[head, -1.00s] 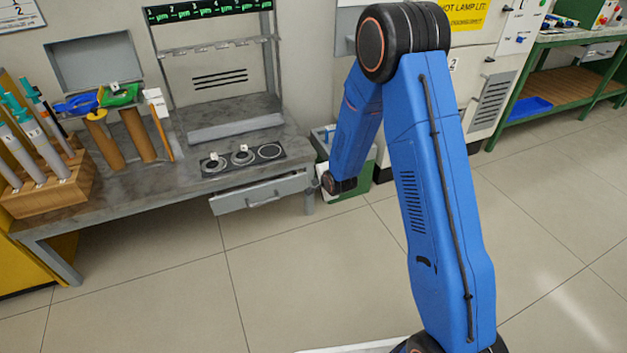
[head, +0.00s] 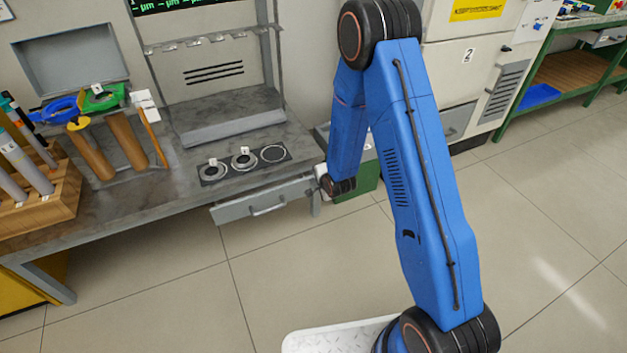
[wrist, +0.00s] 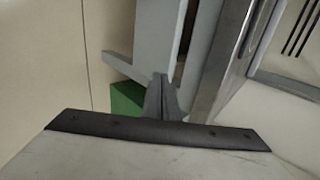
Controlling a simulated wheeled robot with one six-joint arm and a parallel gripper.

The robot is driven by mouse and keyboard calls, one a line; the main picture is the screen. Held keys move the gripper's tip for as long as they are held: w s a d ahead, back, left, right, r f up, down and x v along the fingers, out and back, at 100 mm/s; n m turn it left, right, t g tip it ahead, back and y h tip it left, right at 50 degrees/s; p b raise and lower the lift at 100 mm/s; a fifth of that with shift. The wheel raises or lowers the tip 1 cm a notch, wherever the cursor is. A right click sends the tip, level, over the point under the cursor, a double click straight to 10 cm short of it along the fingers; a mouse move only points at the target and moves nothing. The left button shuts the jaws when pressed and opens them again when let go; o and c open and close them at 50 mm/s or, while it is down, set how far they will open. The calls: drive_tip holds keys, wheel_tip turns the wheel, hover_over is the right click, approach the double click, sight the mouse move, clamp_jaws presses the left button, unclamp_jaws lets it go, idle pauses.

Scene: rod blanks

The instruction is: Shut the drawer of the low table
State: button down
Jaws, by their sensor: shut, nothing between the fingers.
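The low table (head: 150,207) has a grey drawer (head: 236,212) with a bar handle (head: 268,209) on its front. The drawer stands partly out from under the tabletop. My gripper is at the right end of the drawer in the head view, where its fingers are mostly hidden by my wrist. In the wrist view my gripper (wrist: 162,92) is shut and empty. Its fingertips are close to the end of the drawer (wrist: 157,35), just below it in the picture. I cannot tell whether they touch it.
A green bin (head: 367,178) stands on the floor behind my wrist and shows in the wrist view (wrist: 126,98). Ring gauges (head: 243,161) lie on the tabletop, with a wooden rod block (head: 50,205) at left. The floor before the drawer is clear.

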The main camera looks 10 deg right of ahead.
sight(310, 177)
drive_tip(key=shift+w, duration=0.2)
drive_tip(key=w, duration=0.2)
drive_tip(key=w+a, duration=0.1)
drive_tip(key=shift+w+a, duration=0.1)
drive_tip(key=shift+w, duration=0.25)
drive_tip(key=shift+w+a+r, duration=0.1)
drive_tip(key=shift+w+r, duration=0.05)
drive_tip(key=shift+w, duration=0.25)
